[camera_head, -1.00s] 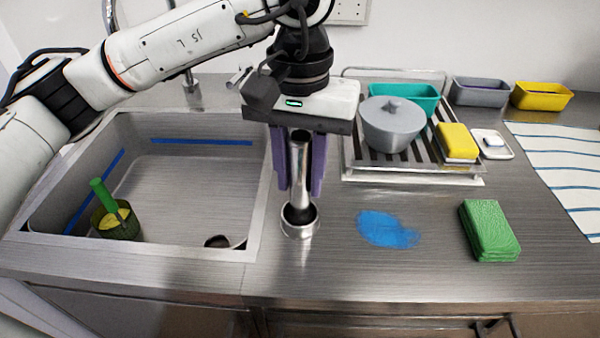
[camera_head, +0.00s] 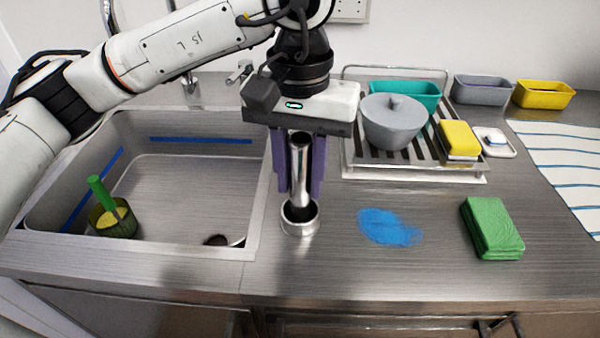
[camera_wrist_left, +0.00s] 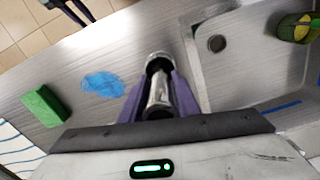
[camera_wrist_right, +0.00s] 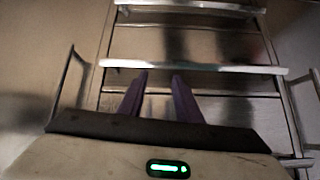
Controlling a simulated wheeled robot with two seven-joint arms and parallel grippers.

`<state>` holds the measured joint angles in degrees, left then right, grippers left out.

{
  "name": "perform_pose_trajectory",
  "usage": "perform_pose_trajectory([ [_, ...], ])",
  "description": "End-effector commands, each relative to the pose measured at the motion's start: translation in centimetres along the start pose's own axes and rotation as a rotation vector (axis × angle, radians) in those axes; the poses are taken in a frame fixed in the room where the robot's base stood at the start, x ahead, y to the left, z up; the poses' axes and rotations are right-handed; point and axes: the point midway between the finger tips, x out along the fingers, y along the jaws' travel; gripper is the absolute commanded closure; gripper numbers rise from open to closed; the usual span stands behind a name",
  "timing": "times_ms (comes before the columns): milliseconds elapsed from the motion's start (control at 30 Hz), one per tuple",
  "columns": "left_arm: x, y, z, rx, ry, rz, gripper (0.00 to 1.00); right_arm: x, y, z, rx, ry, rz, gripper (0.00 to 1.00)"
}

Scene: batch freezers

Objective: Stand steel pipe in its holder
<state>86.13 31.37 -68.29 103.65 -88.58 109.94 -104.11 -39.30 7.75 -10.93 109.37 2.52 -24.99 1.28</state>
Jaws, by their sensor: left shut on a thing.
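The steel pipe (camera_head: 299,160) is a shiny grey tube, upright or nearly so, in front of the sink's right edge. My left gripper (camera_head: 299,185) is shut on it, with purple fingers on both sides. The holder (camera_head: 299,224) is a short round steel cup on the counter with a dark opening. The pipe's lower end shows at that opening; how deep it sits I cannot tell. In the left wrist view the pipe (camera_wrist_left: 158,93) lies between the fingers, in line with the holder (camera_wrist_left: 158,59). My right gripper (camera_wrist_right: 160,76) is open and empty, seen only in its wrist view.
The sink (camera_head: 185,190) at left holds a green-handled brush in a cup (camera_head: 115,220). A blue spill (camera_head: 388,228) and green sponge (camera_head: 491,228) lie right of the holder. A rack (camera_head: 415,173) with a grey pot (camera_head: 393,122) stands behind. Drawer fronts (camera_wrist_right: 190,45) face my right gripper.

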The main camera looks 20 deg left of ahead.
Motion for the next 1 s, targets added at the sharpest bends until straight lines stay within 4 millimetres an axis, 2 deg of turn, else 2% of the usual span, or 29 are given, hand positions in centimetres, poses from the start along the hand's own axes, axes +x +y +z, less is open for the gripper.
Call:
perform_pose_trajectory([
  [33, 0.1, 0.0, 0.0, 0.0, 0.001, 0.001, 0.7, 0.1, 0.0, 0.1, 0.0, 0.0, 0.0, 0.69],
  [67, 0.0, 0.0, 0.0, 0.0, 0.001, 0.001, 0.64, 0.0, 0.0, 0.1, 0.0, 0.0, 0.0, 0.69],
  [100, 0.0, 0.0, 0.0, 0.0, 0.001, 0.0, 0.63, 0.0, 0.0, 0.0, 0.0, 0.0, 0.0, 0.69],
  [600, 0.0, 0.0, 0.0, 0.0, 0.0, 0.0, 0.63, -0.1, -0.2, -0.1, -0.009, -0.008, -0.002, 0.69],
  [800, -2.0, 0.0, 0.0, -0.001, 0.001, -0.001, 0.63, -1.2, -0.5, -1.9, -0.006, 0.013, -0.007, 0.69],
  [1000, -3.6, 0.0, 0.0, -0.001, 0.0, 0.0, 0.63, -1.6, -0.4, -1.7, -0.001, 0.001, -0.004, 0.69],
])
